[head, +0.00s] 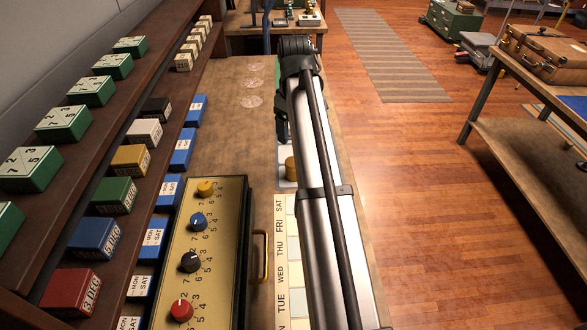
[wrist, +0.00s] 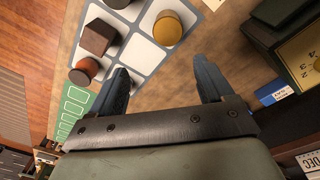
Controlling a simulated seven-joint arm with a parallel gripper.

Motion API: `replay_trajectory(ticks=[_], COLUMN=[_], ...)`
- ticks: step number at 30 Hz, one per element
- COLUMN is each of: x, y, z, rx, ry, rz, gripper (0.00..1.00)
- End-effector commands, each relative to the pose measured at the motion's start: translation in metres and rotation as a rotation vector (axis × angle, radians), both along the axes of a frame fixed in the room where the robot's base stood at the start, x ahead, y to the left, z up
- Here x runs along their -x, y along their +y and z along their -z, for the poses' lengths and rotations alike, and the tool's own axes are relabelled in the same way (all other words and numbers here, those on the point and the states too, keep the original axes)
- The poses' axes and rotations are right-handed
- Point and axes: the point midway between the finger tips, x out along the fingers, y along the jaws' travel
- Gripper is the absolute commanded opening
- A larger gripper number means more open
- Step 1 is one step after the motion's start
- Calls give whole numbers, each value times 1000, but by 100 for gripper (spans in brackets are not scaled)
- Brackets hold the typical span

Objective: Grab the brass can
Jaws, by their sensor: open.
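The brass can (wrist: 168,30) is a short, round, gold-coloured cylinder on a white-squared grid board (wrist: 138,52) in the wrist view. In the head view the can (head: 291,167) shows partly, with my arm hiding its right side. My gripper (wrist: 162,76) is open in the wrist view, its two blue-grey fingers spread apart. Nothing is between the fingers. The can lies beyond the fingertips, apart from them. In the head view my arm hides most of the gripper.
A dark brown block (wrist: 97,37) and a copper-coloured cylinder (wrist: 84,70) stand beside the can on the board. A box with coloured knobs (head: 205,250) stands on the table near the front. Shelves of small boxes (head: 130,160) line the left. Bare tabletop (head: 225,125) lies behind the knob box.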

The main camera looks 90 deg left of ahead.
Motion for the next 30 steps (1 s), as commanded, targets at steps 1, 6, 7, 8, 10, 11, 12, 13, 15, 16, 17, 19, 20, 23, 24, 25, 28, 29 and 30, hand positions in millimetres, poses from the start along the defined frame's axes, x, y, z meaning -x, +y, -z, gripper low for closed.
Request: replay_trajectory(ticks=[1, 6, 7, 8, 10, 11, 12, 13, 15, 16, 17, 19, 20, 23, 24, 25, 28, 29, 30], x=[-1, -2, -2, -2, -2, -2, -2, -2, -2, -2, -2, -2, -2, -2, -1, -1, -1, -1, -1], y=[-5, -14, -15, -15, -15, -15, -15, -15, -15, -15, -15, -15, -15, -15, -15, -15, -15, -14, -14], z=[0, 1, 1, 1, 2, 4, 6, 8, 15, 19, 23, 34, 39, 57, 64, 69, 81, 83, 86], rx=[27, 72, 74, 74, 74, 74, 74, 74, 74, 74, 74, 74, 74, 74, 74, 74, 73, 72, 72], ry=[-9, -17, -18, -18, -18, -18, -18, -18, -18, -19, -18, -18, -18, -18, -18, -18, -18, -18, -18], rz=[-60, -212, -226, -238, -254, -257, -259, -260, -259, -258, -258, -258, -257, -257, -257, -257, -256, -256, -256], gripper=[80, 80, 80, 80, 80, 80, 80, 80, 80, 80, 80, 80, 80, 80, 80, 80, 80, 80, 80])
